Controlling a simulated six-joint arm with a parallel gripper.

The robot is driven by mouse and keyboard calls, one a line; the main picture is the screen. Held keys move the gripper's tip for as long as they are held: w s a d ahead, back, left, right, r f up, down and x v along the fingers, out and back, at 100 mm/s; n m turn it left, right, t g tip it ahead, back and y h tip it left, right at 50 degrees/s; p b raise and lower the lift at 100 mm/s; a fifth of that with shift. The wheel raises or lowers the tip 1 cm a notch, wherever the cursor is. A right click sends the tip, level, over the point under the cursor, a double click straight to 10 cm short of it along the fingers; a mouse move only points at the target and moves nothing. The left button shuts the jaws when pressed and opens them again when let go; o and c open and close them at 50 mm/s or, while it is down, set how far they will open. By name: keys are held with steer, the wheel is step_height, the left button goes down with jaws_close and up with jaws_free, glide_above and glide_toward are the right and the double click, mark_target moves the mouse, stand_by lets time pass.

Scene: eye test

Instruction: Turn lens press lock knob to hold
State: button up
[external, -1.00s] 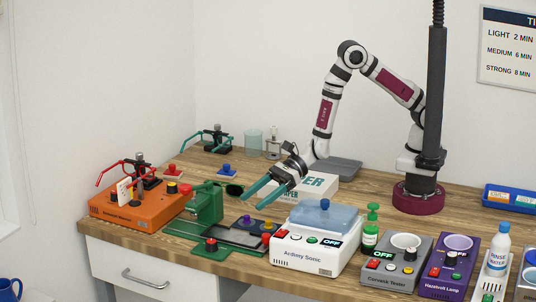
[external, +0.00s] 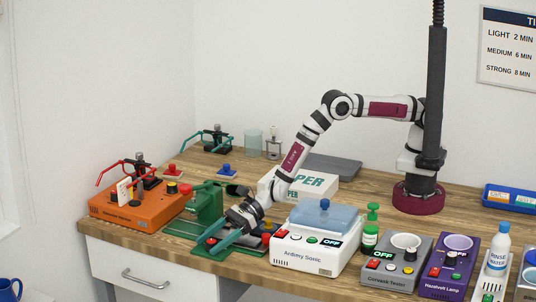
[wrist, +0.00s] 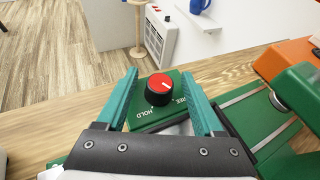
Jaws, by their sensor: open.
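The lock knob (wrist: 159,89) has a red top with a white mark and a black body. In the external view the knob (external: 211,241) is partly hidden by my fingers. My gripper (wrist: 159,74) is open, its teal fingers on either side of the knob with gaps showing. The external view shows my gripper (external: 205,246) low at the bench front. The green lens press (external: 207,203) stands behind it.
An orange machine (external: 135,209) stands left of the press. The white Ardimy Sonic box (external: 300,249) with a blue lid is close on the right. A white paper box (external: 318,187) lies behind. The bench's front edge is near the knob.

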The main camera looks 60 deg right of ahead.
jaws_close()
steer(key=shift+a+m+t, duration=0.1)
steer(key=shift+m+t, duration=0.2)
steer(key=shift+m+t+h, duration=0.4)
steer(key=shift+m+t, duration=0.1)
steer(key=shift+t, duration=0.1)
jaws_free()
